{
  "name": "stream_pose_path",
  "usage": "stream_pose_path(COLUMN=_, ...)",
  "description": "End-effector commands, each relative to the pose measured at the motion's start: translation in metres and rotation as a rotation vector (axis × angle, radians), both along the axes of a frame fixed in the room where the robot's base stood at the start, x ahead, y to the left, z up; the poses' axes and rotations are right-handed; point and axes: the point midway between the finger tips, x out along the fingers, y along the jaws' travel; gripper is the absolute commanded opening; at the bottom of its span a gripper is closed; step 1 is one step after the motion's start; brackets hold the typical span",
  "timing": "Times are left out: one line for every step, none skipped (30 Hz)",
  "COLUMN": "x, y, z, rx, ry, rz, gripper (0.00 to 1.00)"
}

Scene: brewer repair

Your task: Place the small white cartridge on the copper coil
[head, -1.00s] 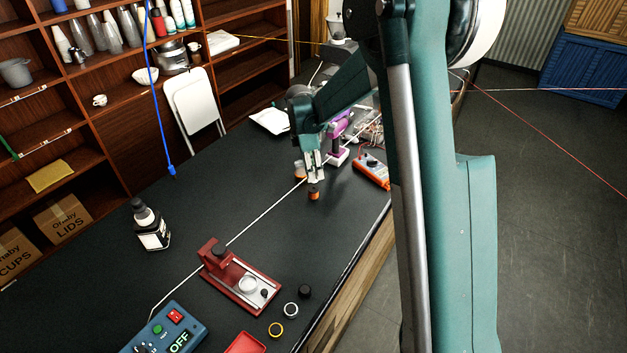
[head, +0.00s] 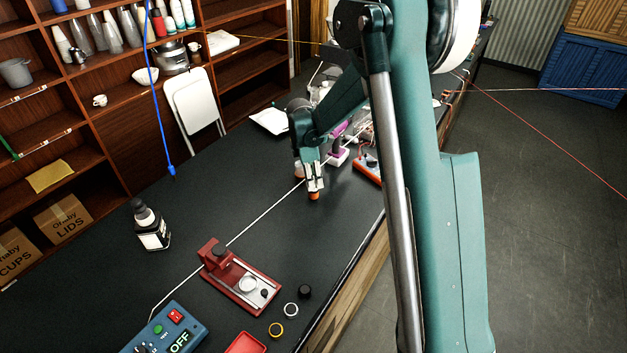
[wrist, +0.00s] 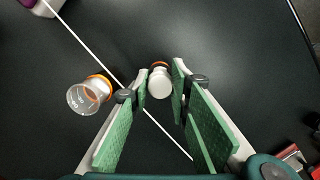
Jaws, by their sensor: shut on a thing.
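The small white cartridge (wrist: 159,85) is between my gripper's fingertips (wrist: 160,84) in the wrist view. My gripper is shut on it. An orange-copper ring, which looks like the copper coil (wrist: 159,64), shows just beyond the cartridge. In the head view my gripper (head: 315,187) points down at the far part of the bench, just above the orange coil (head: 315,196). The fingers hide most of the cartridge there. I cannot tell whether the cartridge touches the coil or is slightly above it.
A white cord (wrist: 85,47) runs across the dark bench close by. A purple-and-white device (head: 338,155) and an orange meter (head: 368,168) stand behind. A red fixture (head: 240,278) stands nearer; the bench between is mostly clear.

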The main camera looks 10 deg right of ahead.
Motion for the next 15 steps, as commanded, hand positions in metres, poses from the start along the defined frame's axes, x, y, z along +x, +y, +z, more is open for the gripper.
stream_pose_path(x=0.0, y=0.0, z=0.0001, rx=0.0, ry=0.0, rz=0.0, gripper=0.08)
stream_pose_path(x=0.0001, y=0.0, z=0.0002, rx=0.0, ry=0.0, rz=0.0, gripper=0.08)
stream_pose_path(x=0.0001, y=0.0, z=0.0002, rx=0.0, ry=0.0, rz=0.0, gripper=0.08)
stream_pose_path(x=0.0001, y=0.0, z=0.0002, rx=0.0, ry=0.0, rz=0.0, gripper=0.08)
stream_pose_path(x=0.0001, y=0.0, z=0.0001, rx=0.0, ry=0.0, rz=0.0, gripper=0.08)
stream_pose_path(x=0.0001, y=0.0001, z=-0.0003, rx=0.0, ry=0.0, rz=0.0, gripper=0.08)
stream_pose_path(x=0.0001, y=0.0, z=-0.001, rx=0.0, ry=0.0, rz=0.0, gripper=0.08)
stream_pose_path(x=0.0001, y=0.0, z=-0.0018, rx=0.0, ry=0.0, rz=0.0, gripper=0.08)
stream_pose_path(x=0.0002, y=0.0001, z=-0.0028, rx=0.0, ry=0.0, rz=0.0, gripper=0.08)
stream_pose_path(x=0.0001, y=0.0001, z=-0.0036, rx=0.0, ry=0.0, rz=0.0, gripper=0.08)
stream_pose_path(x=0.0002, y=0.0, z=-0.0036, rx=0.0, ry=0.0, rz=0.0, gripper=0.21)
stream_pose_path(x=0.0002, y=0.0, z=-0.003, rx=0.0, ry=0.0, rz=0.0, gripper=0.27)
stream_pose_path(x=0.0002, y=0.0, z=-0.0028, rx=0.0, ry=0.0, rz=0.0, gripper=0.31)
stream_pose_path(x=0.0002, y=0.0, z=-0.0027, rx=0.0, ry=0.0, rz=0.0, gripper=0.35)
stream_pose_path(x=0.0002, y=0.0001, z=-0.0027, rx=0.0, ry=0.0, rz=0.0, gripper=0.35)
